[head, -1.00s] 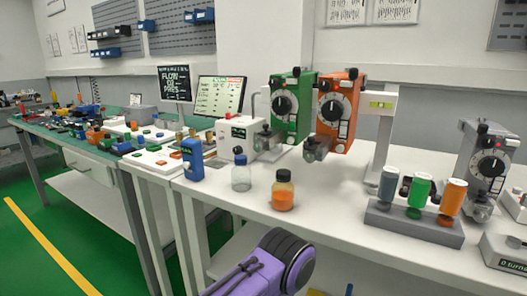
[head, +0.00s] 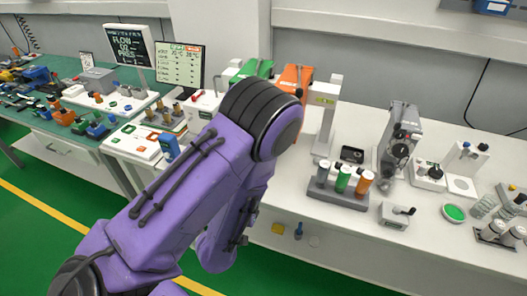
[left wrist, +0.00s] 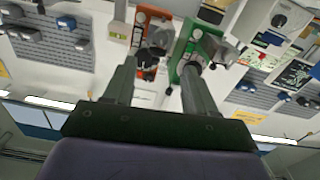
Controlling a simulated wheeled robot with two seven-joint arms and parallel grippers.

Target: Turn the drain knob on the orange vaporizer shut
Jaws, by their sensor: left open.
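The orange vaporizer (head: 297,75) stands at the back of the white bench beside the green vaporizer (head: 258,68). In the head view my left arm covers its front, so its drain knob is hidden there. The left wrist view is upside down and shows the orange vaporizer (left wrist: 148,20) and green vaporizer (left wrist: 190,75) beyond the fingers. A grey drain part (left wrist: 160,38) projects from the orange one; how its knob is turned is unclear. My left gripper (left wrist: 157,68) is open and empty, apart from the vaporizers. My right gripper is not in view.
A rack (head: 335,199) of capped bottles, a small grey box (head: 395,215) and a grey vaporizer (head: 398,140) stand to the right on the bench. A blue block (head: 169,146) and screen (head: 180,65) are to the left.

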